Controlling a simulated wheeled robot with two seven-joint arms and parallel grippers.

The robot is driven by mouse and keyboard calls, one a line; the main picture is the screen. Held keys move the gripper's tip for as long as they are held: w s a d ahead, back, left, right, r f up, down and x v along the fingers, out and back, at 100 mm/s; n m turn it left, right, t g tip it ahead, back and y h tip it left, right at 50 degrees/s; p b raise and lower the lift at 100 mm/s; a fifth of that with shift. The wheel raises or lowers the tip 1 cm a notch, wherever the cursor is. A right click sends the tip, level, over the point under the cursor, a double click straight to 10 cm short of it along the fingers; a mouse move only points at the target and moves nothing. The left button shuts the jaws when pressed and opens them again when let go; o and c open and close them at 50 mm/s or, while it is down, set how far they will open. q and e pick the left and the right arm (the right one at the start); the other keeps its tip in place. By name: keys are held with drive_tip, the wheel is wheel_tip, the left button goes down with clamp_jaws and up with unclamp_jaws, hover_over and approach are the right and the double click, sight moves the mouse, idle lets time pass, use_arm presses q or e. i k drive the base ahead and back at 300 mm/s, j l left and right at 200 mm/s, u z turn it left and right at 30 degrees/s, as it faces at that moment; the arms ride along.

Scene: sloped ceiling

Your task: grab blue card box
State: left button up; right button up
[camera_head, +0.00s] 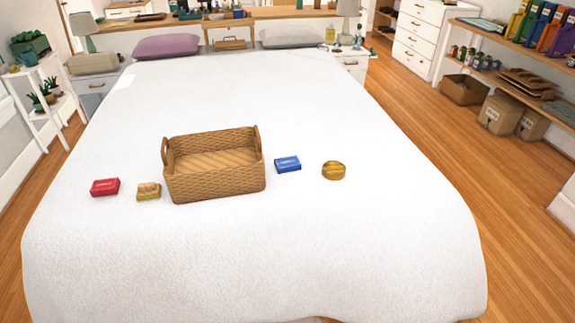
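A small blue box (288,164) with pale marking lies on the white bedspread, just right of a wicker basket and apart from it. The wicker basket (217,182) has two raised handles and looks empty. Neither of my grippers shows in the head view.
A red box (105,187) and a yellowish box (149,191) lie left of the basket. A round yellow tin (333,170) lies right of the blue box. The bed (300,250) is clear in front and behind. Shelves (510,80) stand at the right.

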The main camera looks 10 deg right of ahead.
sight(286, 164)
drive_tip(key=i+l+z, duration=0.25)
drive_tip(key=i, duration=0.2)
drive_tip(key=i+l+z, duration=0.3)
drive_tip(key=i, duration=0.15)
